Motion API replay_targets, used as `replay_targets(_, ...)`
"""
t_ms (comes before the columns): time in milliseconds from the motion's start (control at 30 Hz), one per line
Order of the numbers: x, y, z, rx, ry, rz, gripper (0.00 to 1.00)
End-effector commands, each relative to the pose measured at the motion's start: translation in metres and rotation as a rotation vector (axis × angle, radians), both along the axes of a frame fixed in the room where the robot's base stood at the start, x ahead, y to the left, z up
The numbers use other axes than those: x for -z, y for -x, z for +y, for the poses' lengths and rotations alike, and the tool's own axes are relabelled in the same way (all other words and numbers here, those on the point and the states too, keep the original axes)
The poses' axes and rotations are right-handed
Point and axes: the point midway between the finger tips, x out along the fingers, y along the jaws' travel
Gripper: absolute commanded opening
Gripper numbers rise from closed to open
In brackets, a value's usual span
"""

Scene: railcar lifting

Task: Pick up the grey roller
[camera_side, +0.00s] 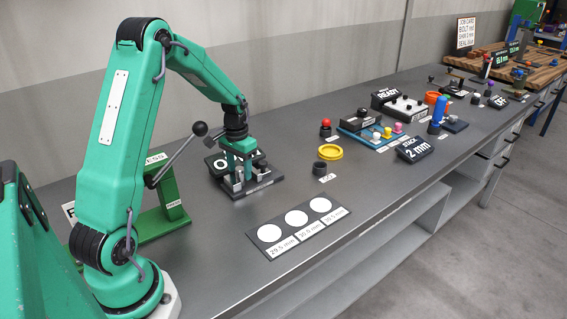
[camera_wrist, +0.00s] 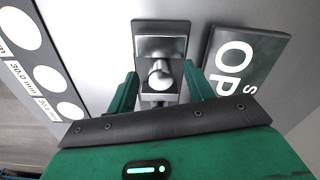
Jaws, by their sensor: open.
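The grey roller (camera_wrist: 160,76) shows in the wrist view as a small shiny rounded piece on a dark grey stand (camera_wrist: 160,28). My gripper (camera_wrist: 161,72) is open. Its two green fingers are on the left and right of the roller, with visible gaps. In the side view my gripper (camera_side: 238,170) points down over a dark base plate (camera_side: 262,188) with metal parts around it. The fingers and metal parts mostly hide the roller there, so its exact seat cannot be told.
A dark sign (camera_wrist: 243,62) stands close to the right finger in the wrist view. A green press frame (camera_side: 165,215) with a ball-ended lever is left of my gripper. A plate with three white circles (camera_side: 297,218) lies in front. A yellow ring (camera_side: 329,152) is to the right.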

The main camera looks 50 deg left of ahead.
Motion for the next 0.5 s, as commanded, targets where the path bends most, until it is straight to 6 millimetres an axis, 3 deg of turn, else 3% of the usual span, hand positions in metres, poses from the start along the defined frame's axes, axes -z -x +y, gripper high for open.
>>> replay_targets(433,0.0001,0.0001,0.0001,0.0,0.0,0.0,0.52)
replay_targets(500,0.0001,0.0001,0.0001,0.0,0.0,0.0,0.42)
